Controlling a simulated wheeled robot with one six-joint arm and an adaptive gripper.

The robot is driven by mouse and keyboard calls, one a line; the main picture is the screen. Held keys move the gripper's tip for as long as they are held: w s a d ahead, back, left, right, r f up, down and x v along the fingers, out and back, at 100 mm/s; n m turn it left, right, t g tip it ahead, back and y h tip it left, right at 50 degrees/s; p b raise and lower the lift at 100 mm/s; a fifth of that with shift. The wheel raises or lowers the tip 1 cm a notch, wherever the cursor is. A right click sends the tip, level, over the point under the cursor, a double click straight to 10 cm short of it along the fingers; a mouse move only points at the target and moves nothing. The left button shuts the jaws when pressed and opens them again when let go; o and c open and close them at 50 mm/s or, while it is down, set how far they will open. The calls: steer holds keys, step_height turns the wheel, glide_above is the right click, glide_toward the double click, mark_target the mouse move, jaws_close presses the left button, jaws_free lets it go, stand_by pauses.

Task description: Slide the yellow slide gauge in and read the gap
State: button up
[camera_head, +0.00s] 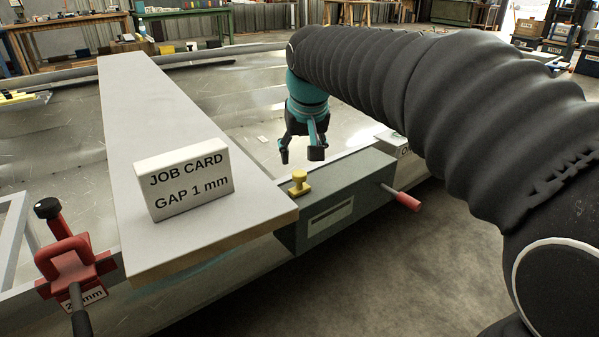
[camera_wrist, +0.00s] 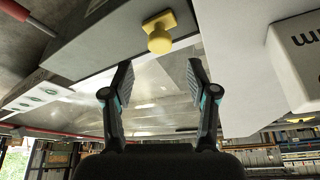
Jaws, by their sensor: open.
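The yellow slide gauge (camera_head: 299,184) shows as a small knob on a flat yellow plate, on top of the grey box (camera_head: 345,195) beside the pale plank. It also shows at the top of the wrist view (camera_wrist: 159,38). My gripper (camera_head: 301,152) is open and empty, fingers pointing down, in the air above and beyond the knob. In the wrist view the two fingers of my gripper (camera_wrist: 161,82) stand apart with the knob ahead of them, not between them. A white job card (camera_head: 184,178) reading "GAP 1 mm" stands on the plank. The gap itself cannot be made out.
The long pale plank (camera_head: 165,110) lies left of the box. A red-handled lever (camera_head: 402,199) sticks out of the box's right side. A red clamp (camera_head: 75,262) with a partly hidden mm label sits at the front left. Bare floor (camera_head: 400,270) lies in front.

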mark_target(300, 173)
steer(key=x, duration=0.6)
steer(key=shift+w+f+b, duration=0.15)
steer(key=shift+f+b, duration=0.2)
jaws_close()
